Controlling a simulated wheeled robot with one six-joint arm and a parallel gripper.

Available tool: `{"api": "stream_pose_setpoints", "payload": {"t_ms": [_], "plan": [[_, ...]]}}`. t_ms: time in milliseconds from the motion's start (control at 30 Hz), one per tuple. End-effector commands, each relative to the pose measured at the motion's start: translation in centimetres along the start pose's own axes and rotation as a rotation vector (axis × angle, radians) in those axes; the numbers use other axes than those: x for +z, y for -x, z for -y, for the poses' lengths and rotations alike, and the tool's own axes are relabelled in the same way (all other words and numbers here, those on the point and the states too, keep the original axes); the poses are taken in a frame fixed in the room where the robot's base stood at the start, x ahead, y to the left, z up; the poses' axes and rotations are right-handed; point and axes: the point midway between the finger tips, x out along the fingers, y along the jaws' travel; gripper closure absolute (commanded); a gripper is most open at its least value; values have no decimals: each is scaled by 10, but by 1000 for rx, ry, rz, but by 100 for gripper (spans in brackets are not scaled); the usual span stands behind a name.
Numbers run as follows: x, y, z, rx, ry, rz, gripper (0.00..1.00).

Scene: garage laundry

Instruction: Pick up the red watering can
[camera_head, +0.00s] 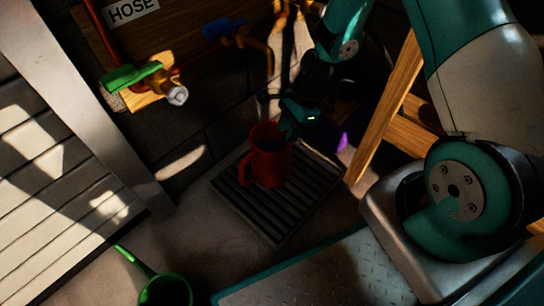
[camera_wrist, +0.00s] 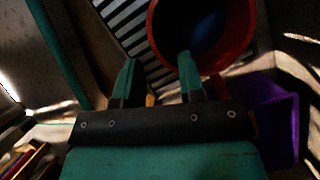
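The red watering can (camera_head: 268,163) stands upright on a dark slatted grate in the head view, with its handle to the left. In the wrist view its round open top (camera_wrist: 246,45) fills the upper middle. My gripper (camera_head: 294,124) is at the can's upper right edge in the head view. In the wrist view my gripper (camera_wrist: 158,72) has its two fingers apart, one over the can's opening and one outside its wall, with the near rim between them. Whether either finger touches the can cannot be told.
The slatted grate (camera_head: 270,222) lies on the floor. A purple object (camera_wrist: 272,115) is close beside my gripper. A wooden frame (camera_head: 385,110) stands to the right. A green can (camera_head: 165,291) is at the lower left. Taps (camera_head: 175,95) project from the wall board.

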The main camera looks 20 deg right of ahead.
Motion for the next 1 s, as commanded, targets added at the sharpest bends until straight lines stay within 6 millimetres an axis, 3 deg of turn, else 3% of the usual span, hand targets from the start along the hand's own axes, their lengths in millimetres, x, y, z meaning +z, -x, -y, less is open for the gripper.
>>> {"api": "stream_pose_setpoints", "payload": {"t_ms": [133, 367, 667, 933, 967, 1000], "plan": [[-2, -22, 0, 4, -29, 7, 64], [-1, -38, -1, 3, -27, 6, 64], [0, -77, -4, 3, -25, 5, 64], [2, -78, -4, 3, -26, 5, 64], [2, -78, -4, 3, -26, 5, 66], [2, -78, -4, 3, -26, 5, 76]]}}
